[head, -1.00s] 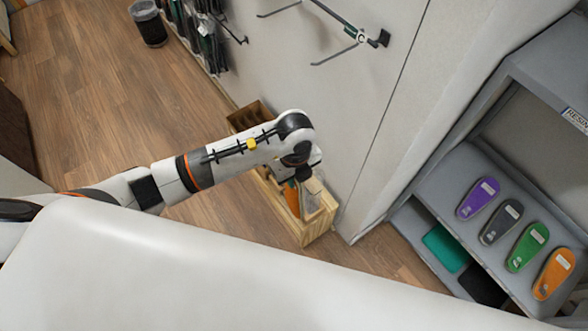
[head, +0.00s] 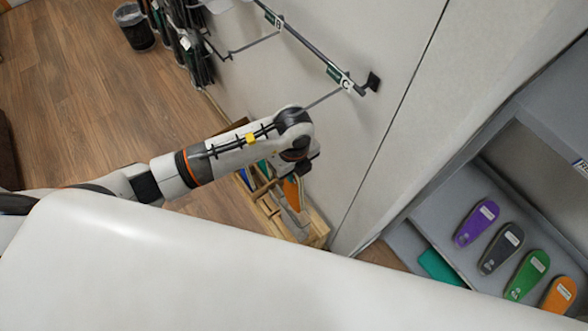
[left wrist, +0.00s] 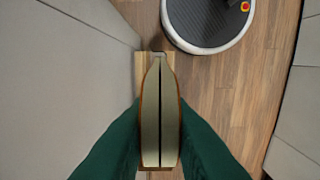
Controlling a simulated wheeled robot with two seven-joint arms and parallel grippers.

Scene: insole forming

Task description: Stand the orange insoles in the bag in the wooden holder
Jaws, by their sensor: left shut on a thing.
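The orange insoles (head: 292,190) hang upright below my left gripper (head: 298,172) in the head view. In the left wrist view, the insoles (left wrist: 150,120) show edge-on as a pale pair with orange edges and a dark gap between them. The green fingers of my left gripper (left wrist: 160,108) are shut on them from both sides. The wooden holder (head: 322,230) stands on the floor by the wall, under the gripper, and its edges (left wrist: 140,75) show around the insoles. I cannot tell whether the insoles touch its bottom. The bag is hard to make out. My right gripper is not in view.
Blue and green items (head: 245,177) show at the holder's far end. The wall with hooks (head: 340,75) rises close beside it. A grey shelf (head: 440,225) with several coloured insoles stands at right. Wood floor (head: 80,110) is free at left.

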